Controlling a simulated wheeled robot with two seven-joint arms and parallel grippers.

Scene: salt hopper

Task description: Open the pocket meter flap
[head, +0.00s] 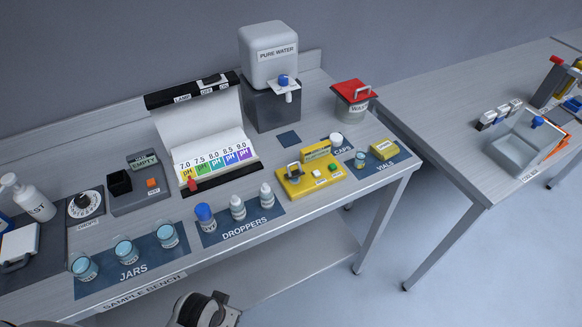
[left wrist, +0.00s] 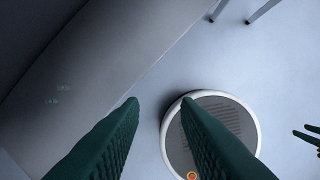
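A yellow unit (head: 309,182) lies on the bench right of the droppers, with a dark clip-like part, a white button and a green button on top. A yellow labelled panel (head: 316,153) stands at its back edge. A smaller yellow box (head: 384,149) with a white label sits at the vials mat. The labels are too small to read, so I cannot tell which is the pocket meter. My left gripper (left wrist: 160,100) is open and empty, over the floor and away from both. My right gripper (left wrist: 306,138) shows partly at the wrist view's right edge, fingers apart.
Jars (head: 126,251) and dropper bottles (head: 238,207) stand along the bench's front. A pH chart stand (head: 213,160), a pure water tank (head: 268,55) and a red-lidded waste bin (head: 354,100) stand behind.

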